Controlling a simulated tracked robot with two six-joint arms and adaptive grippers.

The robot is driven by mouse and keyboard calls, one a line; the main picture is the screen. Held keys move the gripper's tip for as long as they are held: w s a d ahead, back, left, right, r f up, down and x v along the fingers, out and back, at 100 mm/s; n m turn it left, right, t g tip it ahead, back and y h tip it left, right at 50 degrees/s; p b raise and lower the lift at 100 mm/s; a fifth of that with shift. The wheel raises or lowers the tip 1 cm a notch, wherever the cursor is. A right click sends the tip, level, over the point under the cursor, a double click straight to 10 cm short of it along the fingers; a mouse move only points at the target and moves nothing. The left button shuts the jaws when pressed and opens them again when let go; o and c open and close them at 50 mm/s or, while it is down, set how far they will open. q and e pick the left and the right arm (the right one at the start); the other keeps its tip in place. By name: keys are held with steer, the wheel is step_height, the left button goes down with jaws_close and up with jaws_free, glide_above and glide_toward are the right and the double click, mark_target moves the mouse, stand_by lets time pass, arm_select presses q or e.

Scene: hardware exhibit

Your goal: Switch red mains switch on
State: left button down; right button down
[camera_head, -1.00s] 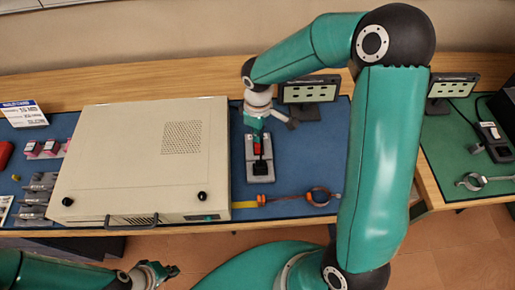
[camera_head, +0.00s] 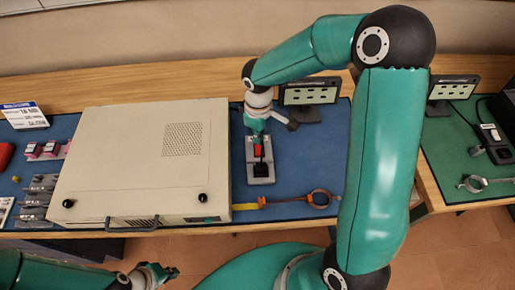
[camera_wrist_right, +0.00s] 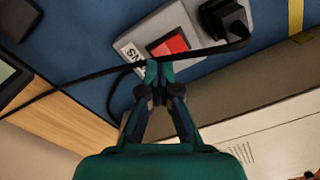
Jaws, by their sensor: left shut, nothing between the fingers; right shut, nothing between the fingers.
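The red mains switch (camera_head: 257,150) is a rocker on a grey socket block (camera_head: 251,172) that stands on the blue mat, right of the beige case. In the right wrist view the red rocker (camera_wrist_right: 171,46) is partly covered by a black cable. My right gripper (camera_head: 257,134) is shut and empty, with its tips at the far end of the switch. In the right wrist view its tips (camera_wrist_right: 159,70) are close beside the rocker; I cannot tell whether they touch it. My left gripper (camera_head: 160,272) is shut and empty, low in front of the table.
A black plug (camera_wrist_right: 225,20) sits in the block beside the switch, and its cable crosses near my fingertips. The beige case (camera_head: 135,165) stands close on the left. A small display (camera_head: 310,92) stands behind right.

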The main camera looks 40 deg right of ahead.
steer(key=shift+f+b, duration=1.05)
steer(key=shift+f, duration=0.1)
stand_by(0.6)
steer(key=shift+r, duration=0.1)
steer(key=shift+r+p, duration=2.6)
steer(key=shift+r, duration=0.9)
